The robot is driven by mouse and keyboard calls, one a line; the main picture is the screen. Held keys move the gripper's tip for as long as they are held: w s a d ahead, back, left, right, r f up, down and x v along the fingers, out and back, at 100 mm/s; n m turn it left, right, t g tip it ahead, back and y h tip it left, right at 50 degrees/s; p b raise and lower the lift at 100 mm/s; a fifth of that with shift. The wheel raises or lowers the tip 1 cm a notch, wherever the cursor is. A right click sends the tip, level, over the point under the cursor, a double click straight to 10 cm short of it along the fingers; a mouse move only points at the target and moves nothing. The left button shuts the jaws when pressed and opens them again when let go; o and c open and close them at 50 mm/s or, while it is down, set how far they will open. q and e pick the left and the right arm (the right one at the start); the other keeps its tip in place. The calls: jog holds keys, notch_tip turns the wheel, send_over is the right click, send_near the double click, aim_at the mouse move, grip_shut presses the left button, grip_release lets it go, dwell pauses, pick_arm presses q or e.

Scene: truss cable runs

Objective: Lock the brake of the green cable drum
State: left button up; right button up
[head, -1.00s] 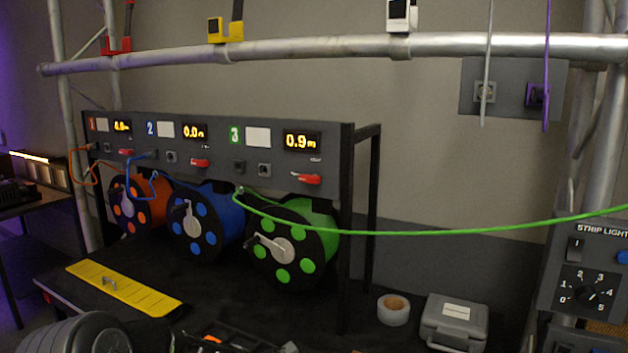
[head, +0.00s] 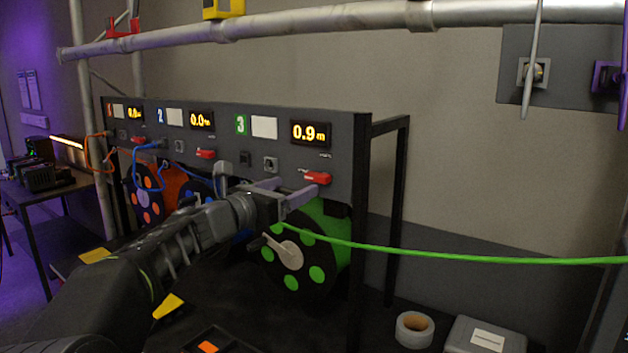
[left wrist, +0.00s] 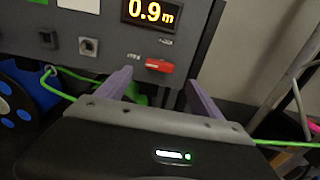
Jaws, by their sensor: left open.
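The green cable drum (head: 325,267) sits in the rack below panel section 3, with its green cable (head: 430,257) running out to the right. Its red brake lever (head: 317,178) is on the panel under the display reading 0.9 m, lying roughly sideways. The lever also shows in the left wrist view (left wrist: 159,66), just beyond and between my fingertips. My left gripper (head: 292,189) is open, close in front of the panel, with its purple fingers pointing toward the lever. It looks apart from the lever. The left gripper partly covers the drum's top. My right gripper is out of view.
A blue drum (head: 196,190) and an orange drum (head: 150,198) stand to the left, partly behind my arm. Each has its own red lever above. A tape roll (head: 414,330) and a grey case (head: 485,337) lie at the lower right. A truss tube (head: 300,25) crosses above.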

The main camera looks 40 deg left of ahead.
aim_at(315, 179)
pick_arm(q)
jog(key=w+p, duration=0.2)
jog(key=w, duration=0.5)
jog(key=shift+a, duration=0.1)
jog(key=shift+w, duration=0.45)
jog(key=shift+c, duration=0.2)
jog(key=shift+f, duration=0.1)
jog(key=c, duration=1.3)
